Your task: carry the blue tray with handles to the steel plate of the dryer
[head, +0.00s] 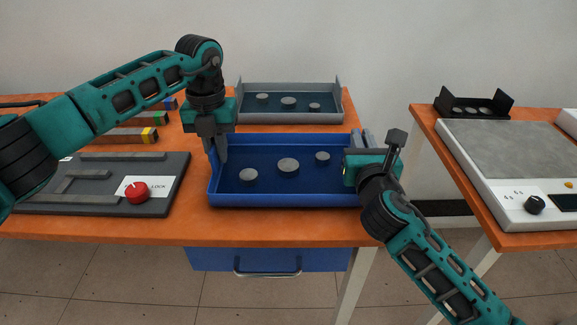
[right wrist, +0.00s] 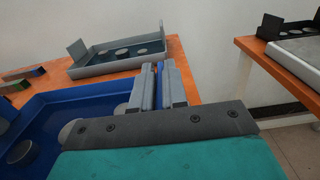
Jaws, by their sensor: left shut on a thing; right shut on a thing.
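The blue tray (head: 282,200) is at the front of the left orange table and holds several round grey discs (head: 288,165). Whether it rests on the table or is slightly raised, I cannot tell. My left gripper (head: 219,155) is shut on the tray's left side. My right gripper (head: 367,138) is shut on its right side; in the right wrist view a thin blue part shows between the fingers (right wrist: 165,85). The handles are mostly hidden by the fingers. The dryer (head: 520,212) stands on the right table, with its grey steel plate (head: 510,148) bare on top.
A grey tray with discs (head: 290,117) stands behind the blue tray. A dark board with a red knob (head: 100,196) lies to the left. A small black rack (head: 472,106) stands behind the dryer. A floor gap (head: 425,180) separates the left table from the right table (head: 488,222).

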